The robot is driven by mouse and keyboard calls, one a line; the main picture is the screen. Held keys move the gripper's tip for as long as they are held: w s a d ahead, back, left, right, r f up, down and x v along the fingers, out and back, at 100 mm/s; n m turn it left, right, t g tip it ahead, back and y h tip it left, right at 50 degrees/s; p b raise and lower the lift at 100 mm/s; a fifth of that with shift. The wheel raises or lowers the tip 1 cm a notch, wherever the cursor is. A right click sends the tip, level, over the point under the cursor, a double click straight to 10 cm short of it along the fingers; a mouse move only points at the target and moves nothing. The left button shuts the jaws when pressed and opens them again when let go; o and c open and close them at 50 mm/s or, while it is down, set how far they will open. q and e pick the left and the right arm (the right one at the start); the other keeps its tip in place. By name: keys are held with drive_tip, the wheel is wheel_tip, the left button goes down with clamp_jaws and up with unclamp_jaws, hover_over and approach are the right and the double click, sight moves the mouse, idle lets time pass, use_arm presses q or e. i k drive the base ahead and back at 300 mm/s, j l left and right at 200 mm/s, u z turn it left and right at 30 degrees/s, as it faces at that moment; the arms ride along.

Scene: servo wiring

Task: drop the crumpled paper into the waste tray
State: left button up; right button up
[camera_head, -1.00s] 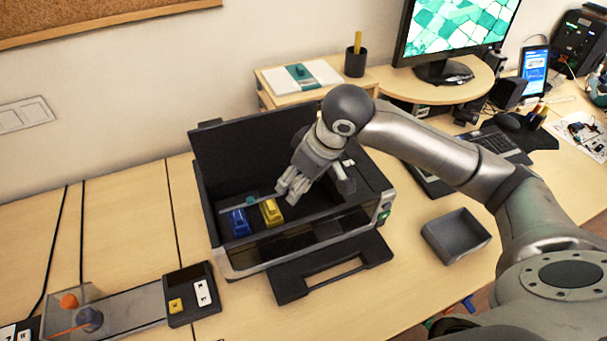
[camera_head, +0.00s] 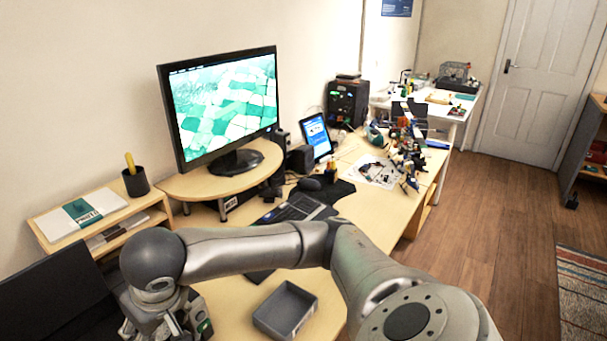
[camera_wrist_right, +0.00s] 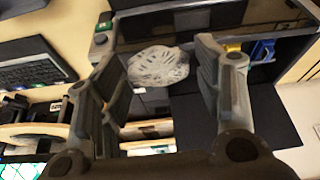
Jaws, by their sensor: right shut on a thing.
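The crumpled paper (camera_wrist_right: 158,66) is a whitish, wrinkled ball. In the right wrist view it sits between the two fingers of my right gripper (camera_wrist_right: 156,78), which is shut on it. In the head view my right gripper (camera_head: 165,325) is at the bottom left, beside the black machine, and its fingers are partly cut off by the frame; the paper does not show there. The waste tray (camera_head: 286,309) is a grey, open, empty box on the desk, to the right of my gripper. My left gripper is in neither view.
The black machine's raised lid (camera_head: 50,292) stands at the lower left. Yellow and blue blocks (camera_wrist_right: 263,50) show inside it in the wrist view. A monitor (camera_head: 222,105) and a low shelf (camera_head: 105,222) stand by the wall.

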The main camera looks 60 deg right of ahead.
sight(293, 315)
drive_tip(key=l+z, duration=0.1)
drive_tip(key=z, duration=1.5)
drive_tip(key=k+j+u, duration=0.15)
drive_tip(key=u, duration=0.25)
drive_tip(key=k+j+u, duration=0.1)
drive_tip(key=j+u, duration=0.25)
